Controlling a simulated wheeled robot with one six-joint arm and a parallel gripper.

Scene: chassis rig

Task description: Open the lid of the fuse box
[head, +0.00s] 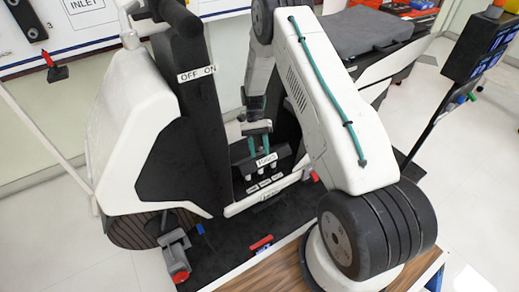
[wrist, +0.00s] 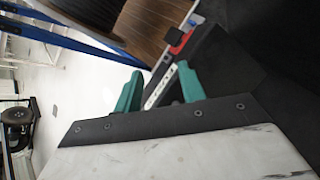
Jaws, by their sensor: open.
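The fuse box (head: 284,168) is a dark block low in the middle of the white scooter-like rig. It bears a white label reading roughly "FUSES" (head: 267,160), with small white tags below. I cannot tell how far its lid is open. My gripper (head: 257,127) has teal fingers and hangs just above and behind the label, pointing down. In the wrist view my gripper (wrist: 160,88) is open. A pale strip with holes (wrist: 158,90) shows between the fingers. I cannot tell whether the fingers touch anything.
A black column with an OFF ON label (head: 197,74) stands left of the fuse box. A dark seat (head: 367,32) is behind on the right. A red-ended part (head: 261,243) lies on the dark base in front. A black panel on a stand (head: 484,45) is at right.

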